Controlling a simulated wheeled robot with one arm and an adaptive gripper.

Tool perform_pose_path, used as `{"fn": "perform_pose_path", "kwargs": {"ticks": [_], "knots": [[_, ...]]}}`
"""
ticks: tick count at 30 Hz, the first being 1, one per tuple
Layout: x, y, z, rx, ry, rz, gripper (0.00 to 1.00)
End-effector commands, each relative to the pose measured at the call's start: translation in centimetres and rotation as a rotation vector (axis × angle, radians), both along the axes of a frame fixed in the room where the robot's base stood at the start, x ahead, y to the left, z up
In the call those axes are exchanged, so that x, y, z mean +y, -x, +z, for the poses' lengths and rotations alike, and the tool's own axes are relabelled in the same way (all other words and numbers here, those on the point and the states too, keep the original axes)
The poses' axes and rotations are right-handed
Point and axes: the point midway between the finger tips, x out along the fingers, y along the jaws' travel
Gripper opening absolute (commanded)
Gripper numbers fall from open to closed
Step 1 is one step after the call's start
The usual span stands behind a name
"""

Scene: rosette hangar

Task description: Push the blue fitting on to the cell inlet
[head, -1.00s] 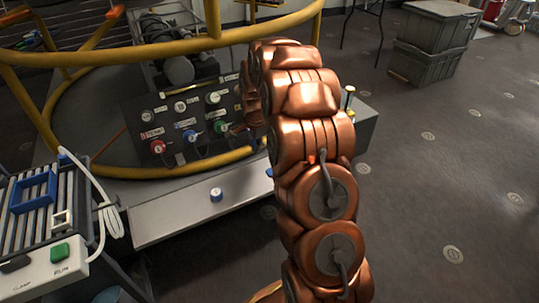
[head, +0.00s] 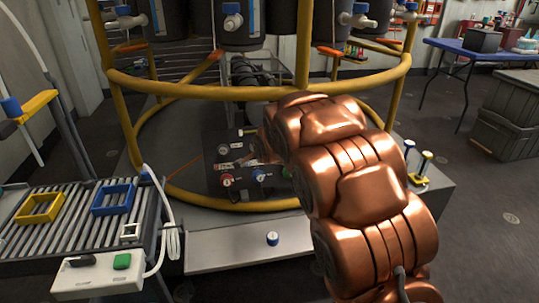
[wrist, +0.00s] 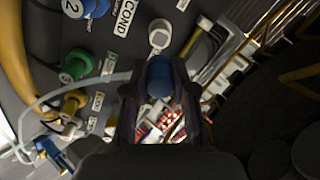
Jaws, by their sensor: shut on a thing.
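In the wrist view the two dark fingers of my gripper (wrist: 158,96) are shut on a blue fitting (wrist: 159,74), which sits between the fingertips. A pale round port (wrist: 160,36) on the dark panel lies just beyond the fitting, beside a label ending in "COND". I cannot tell whether fitting and port touch, or which port is the cell inlet. In the head view my copper arm reaches toward the panel (head: 220,147) and hides the gripper and the held fitting.
The panel also carries a green fitting (wrist: 76,65), a yellow one (wrist: 72,103) and a blue one marked 2 (wrist: 78,7). Yellow rails (head: 200,88) ring the panel, with dark cylinders (head: 242,22) above. A roller table (head: 75,220) stands left. A blue-capped piece (head: 272,239) sits on the front ledge.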

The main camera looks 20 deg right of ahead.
Motion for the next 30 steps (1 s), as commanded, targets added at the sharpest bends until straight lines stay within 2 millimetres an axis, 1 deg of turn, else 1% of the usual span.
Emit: {"fn": "perform_pose_path", "kwargs": {"ticks": [8,17,22,30], "knots": [[0.0,-0.8,-0.6,0.001,0.001,0.001,0.0],[-0.2,-2.8,-1.7,-0.002,0.0,0.001,0.0],[-0.4,-3.8,-2.6,0.002,0.0,0.0,0.0],[-0.4,-4.9,-3.0,-0.001,0.0,0.0,0.0]]}}
